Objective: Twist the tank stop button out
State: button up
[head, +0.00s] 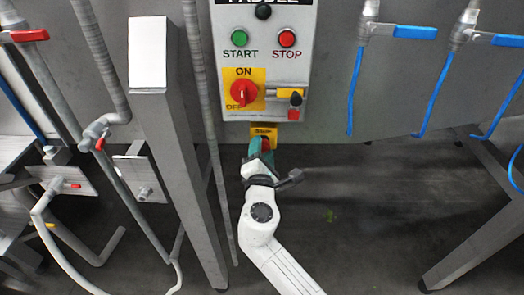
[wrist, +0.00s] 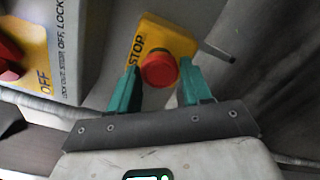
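The tank stop button is a round red mushroom button (wrist: 160,69) on a yellow box marked STOP (wrist: 172,38). In the head view the yellow box (head: 263,131) sits just below the grey control panel, and the red button (head: 266,145) is partly hidden by my gripper. My gripper (wrist: 160,66) has its two teal fingers on either side of the button in the wrist view. The fingers look apart, with narrow gaps beside the button; whether either touches it I cannot tell. In the head view my gripper (head: 262,150) reaches up to the box from below.
The control panel (head: 292,60) carries a green START button (head: 240,37), a red STOP button (head: 287,38) and a red rotary switch (head: 244,92) on yellow. A grey post (head: 180,160) and pipes stand left. Blue hoses (head: 353,95) hang right. The floor right of my arm is clear.

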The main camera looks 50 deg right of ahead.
jog(key=c, duration=0.6)
